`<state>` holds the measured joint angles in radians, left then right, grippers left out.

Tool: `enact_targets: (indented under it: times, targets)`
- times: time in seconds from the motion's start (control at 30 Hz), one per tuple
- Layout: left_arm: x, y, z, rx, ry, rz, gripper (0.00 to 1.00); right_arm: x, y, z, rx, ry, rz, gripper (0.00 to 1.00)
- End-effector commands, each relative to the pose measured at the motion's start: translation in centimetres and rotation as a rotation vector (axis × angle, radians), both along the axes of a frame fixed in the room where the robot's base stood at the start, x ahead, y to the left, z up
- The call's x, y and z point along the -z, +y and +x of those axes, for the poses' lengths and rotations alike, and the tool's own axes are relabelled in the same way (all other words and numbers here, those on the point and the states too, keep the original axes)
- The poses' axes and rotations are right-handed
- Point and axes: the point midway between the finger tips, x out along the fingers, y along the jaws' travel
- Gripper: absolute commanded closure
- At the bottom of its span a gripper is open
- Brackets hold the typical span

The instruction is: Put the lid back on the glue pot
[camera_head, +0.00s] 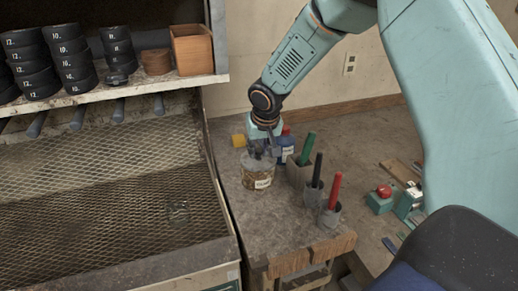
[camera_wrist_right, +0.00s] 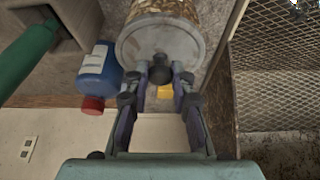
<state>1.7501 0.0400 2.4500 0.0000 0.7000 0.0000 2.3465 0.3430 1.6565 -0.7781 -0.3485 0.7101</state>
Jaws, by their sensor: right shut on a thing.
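The glue pot (camera_head: 258,180) is a squat, brown-speckled jar with a white label, standing on the grey bench top. Its side also shows in the right wrist view (camera_wrist_right: 172,8). The lid (camera_wrist_right: 150,42) is a grey disc with a dark knob (camera_wrist_right: 160,70). My right gripper (camera_head: 262,152) is above the pot in the head view. In the wrist view my right gripper (camera_wrist_right: 160,76) is shut on the lid's knob. The lid is over the pot's mouth; I cannot tell whether it touches the rim. My left gripper is not in view.
A blue bottle (camera_wrist_right: 95,70) with a red cap stands close behind the pot. A yellow block (camera_head: 239,140) is nearby. Holders with green (camera_head: 306,149), black (camera_head: 317,170) and red (camera_head: 335,190) handles stand to the right. A mesh-floored bay (camera_head: 110,190) lies left.

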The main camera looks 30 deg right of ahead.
Motion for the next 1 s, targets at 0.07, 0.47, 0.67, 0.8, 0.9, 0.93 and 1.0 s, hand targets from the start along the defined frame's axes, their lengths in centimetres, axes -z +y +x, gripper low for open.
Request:
enact_targets:
  times: [0.07, 0.47, 0.67, 0.8, 0.9, 0.93, 1.0]
  targets:
    - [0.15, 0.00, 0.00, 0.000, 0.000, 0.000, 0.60, 0.03, 0.06, 0.01, 0.000, 0.000, 0.000, 1.00]
    - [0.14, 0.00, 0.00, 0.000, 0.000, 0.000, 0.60, -0.01, 0.08, 0.00, 0.000, 0.000, 0.000, 1.00]
    - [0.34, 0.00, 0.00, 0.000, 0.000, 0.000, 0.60, 0.12, 0.09, -0.01, 0.000, 0.000, 0.000, 1.00]
    - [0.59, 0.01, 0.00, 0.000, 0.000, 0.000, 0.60, 0.27, 0.09, -0.03, 0.000, 0.000, 0.000, 1.00]
    - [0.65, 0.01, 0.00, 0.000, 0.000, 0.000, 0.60, 0.30, 0.09, -0.03, 0.000, 0.000, 0.000, 1.00]
    - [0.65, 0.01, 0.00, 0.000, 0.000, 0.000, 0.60, 0.29, 0.10, -0.04, 0.000, 0.000, 0.000, 1.00]
    - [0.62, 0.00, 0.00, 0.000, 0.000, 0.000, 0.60, 0.26, 0.10, -0.04, 0.000, 0.000, 0.000, 1.00]
